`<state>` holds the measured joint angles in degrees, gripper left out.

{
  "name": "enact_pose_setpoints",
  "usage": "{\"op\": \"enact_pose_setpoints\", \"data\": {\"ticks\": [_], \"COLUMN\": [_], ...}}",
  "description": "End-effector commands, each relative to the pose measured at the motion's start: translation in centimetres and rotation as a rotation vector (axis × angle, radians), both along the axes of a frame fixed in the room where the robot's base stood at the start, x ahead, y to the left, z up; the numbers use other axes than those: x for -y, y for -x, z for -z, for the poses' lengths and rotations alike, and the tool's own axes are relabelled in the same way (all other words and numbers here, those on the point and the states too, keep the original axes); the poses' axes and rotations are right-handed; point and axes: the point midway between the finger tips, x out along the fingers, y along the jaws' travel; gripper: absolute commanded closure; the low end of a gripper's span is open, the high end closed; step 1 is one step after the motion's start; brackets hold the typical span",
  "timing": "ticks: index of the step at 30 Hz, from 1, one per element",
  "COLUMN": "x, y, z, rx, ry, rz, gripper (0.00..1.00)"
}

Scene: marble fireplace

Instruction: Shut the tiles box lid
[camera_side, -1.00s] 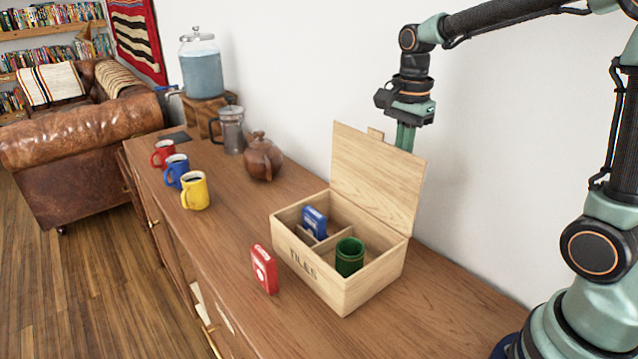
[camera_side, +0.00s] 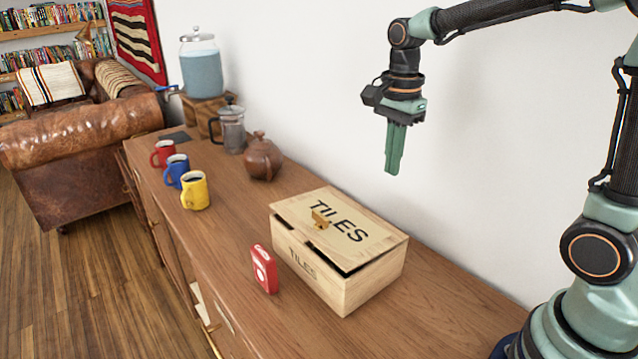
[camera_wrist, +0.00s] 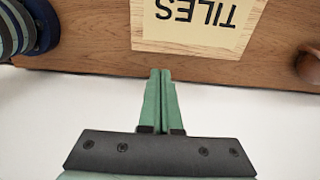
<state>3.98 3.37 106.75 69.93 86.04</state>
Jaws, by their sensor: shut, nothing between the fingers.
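The wooden tiles box (camera_side: 335,282) stands on the sideboard. Its lid (camera_side: 365,222), lettered TILES, lies down over the top, with a narrow dark gap along part of the front edge. The lid hides the box's contents. In the wrist view the lid (camera_wrist: 200,32) is at the top, its lettering upside down. My gripper (camera_side: 392,170) hangs above and behind the box, clear of the lid, with its fingers together and empty. Its fingertips also show in the wrist view (camera_wrist: 160,72).
A red card box (camera_side: 264,269) stands in front of the tiles box. A brown teapot (camera_side: 262,158), a glass press (camera_side: 231,130) and yellow (camera_side: 195,191), blue (camera_side: 177,171) and red (camera_side: 163,153) mugs stand to the left. The white wall (camera_side: 300,90) rises behind.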

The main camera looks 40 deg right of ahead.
Motion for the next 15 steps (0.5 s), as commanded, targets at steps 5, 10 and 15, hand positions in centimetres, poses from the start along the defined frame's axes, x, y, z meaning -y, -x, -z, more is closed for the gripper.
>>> {"op": "enact_pose_setpoints", "data": {"ticks": [5, 10, 15], "x": [0.0, 0.0, 0.0], "y": [-0.1, 0.0, 0.0], "z": [-2.1, -3.9, -5.8], "rx": [0.005, 0.004, 0.004], "ry": [0.000, 0.000, 0.000], "rz": [0.000, 0.000, 0.000], "gripper": [1.00, 1.00, 1.00]}}
